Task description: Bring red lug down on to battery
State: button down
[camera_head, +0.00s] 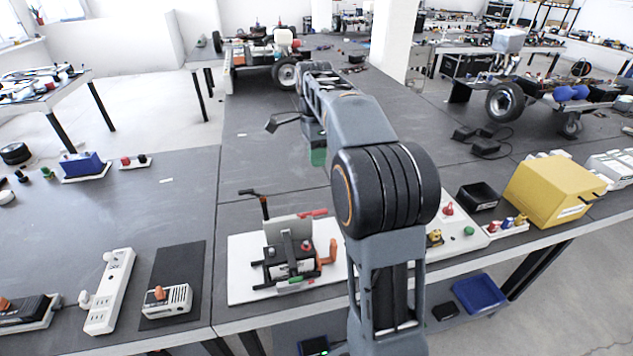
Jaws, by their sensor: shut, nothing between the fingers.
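A small battery assembly (291,258) stands on a white board (245,285) at the front of the bench. It has a dark frame, a pale upright plate and a small red spot on its front. A red piece (314,212), which looks like the red lug, sticks out to the right at the top of the plate. Whether it touches the battery is unclear. My gripper (318,157) hangs behind and above the assembly, apart from it. It is small, partly covered by my arm, and looks shut and empty, with green at its lower end.
An orange upright piece (328,252) stands right of the assembly, and a black lever (262,200) rises at its left. A white power strip (112,290) and a small device (167,300) lie left.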

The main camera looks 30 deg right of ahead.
jog(key=f, duration=0.4)
jog(key=s+f, duration=0.1)
jog(key=f, duration=0.3)
jog(key=s+f, duration=0.1)
jog(key=f, duration=0.4)
jog(key=shift+a, duration=0.25)
jog(key=shift+f, duration=0.15)
